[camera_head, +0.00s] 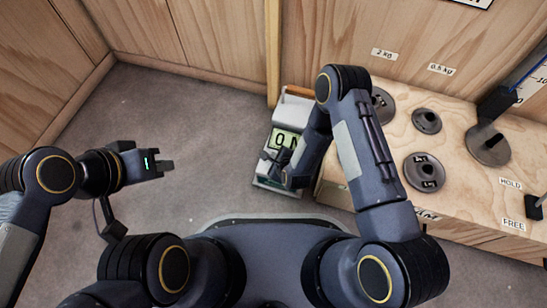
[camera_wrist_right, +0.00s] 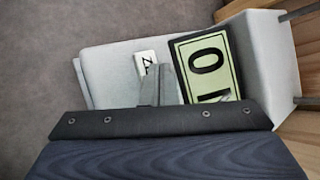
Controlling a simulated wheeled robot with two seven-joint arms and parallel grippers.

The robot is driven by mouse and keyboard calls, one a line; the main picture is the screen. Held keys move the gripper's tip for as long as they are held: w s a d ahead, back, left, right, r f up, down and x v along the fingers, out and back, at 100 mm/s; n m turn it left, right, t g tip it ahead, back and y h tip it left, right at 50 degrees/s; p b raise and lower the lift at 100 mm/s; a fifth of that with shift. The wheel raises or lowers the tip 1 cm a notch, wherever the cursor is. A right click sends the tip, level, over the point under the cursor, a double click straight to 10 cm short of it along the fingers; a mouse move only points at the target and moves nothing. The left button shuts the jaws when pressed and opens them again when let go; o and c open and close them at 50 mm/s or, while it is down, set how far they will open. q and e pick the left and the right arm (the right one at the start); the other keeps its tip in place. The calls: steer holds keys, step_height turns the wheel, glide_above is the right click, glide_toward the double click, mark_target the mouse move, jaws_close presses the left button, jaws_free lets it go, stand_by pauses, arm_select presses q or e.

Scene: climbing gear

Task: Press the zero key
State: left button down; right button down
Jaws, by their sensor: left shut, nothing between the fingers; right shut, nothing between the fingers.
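The zero key (camera_wrist_right: 147,58) is a small pale key with a "Z" on it, set in a light grey device (camera_wrist_right: 105,62). Its greenish display (camera_wrist_right: 205,66) shows a 0 and a partly hidden letter. The device also shows in the head view (camera_head: 291,112), with its display (camera_head: 283,139). My right gripper (camera_wrist_right: 160,70) is shut and empty, its fingertips at the key and covering part of it. I cannot tell whether they touch it. In the head view the right gripper (camera_head: 270,156) is over the device. My left gripper (camera_head: 170,165) is shut and empty, above the floor at left.
A wooden bench (camera_head: 455,198) at right carries several grey disc weights, one at its front (camera_head: 424,172). Labels read "2 kg" (camera_head: 384,54), "0.5 kg" (camera_head: 441,69), "HOLD" (camera_head: 511,184) and "FREE" (camera_head: 513,224). Wooden walls stand behind. The floor at left is clear.

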steer(key=shift+r, duration=0.6)
steer(key=shift+r+p, duration=0.1)
steer(key=shift+p, duration=0.25)
step_height(320, 180, up, 5)
steer(key=p, duration=0.3)
steer(key=shift+f, duration=0.2)
steer(key=shift+r, duration=0.1)
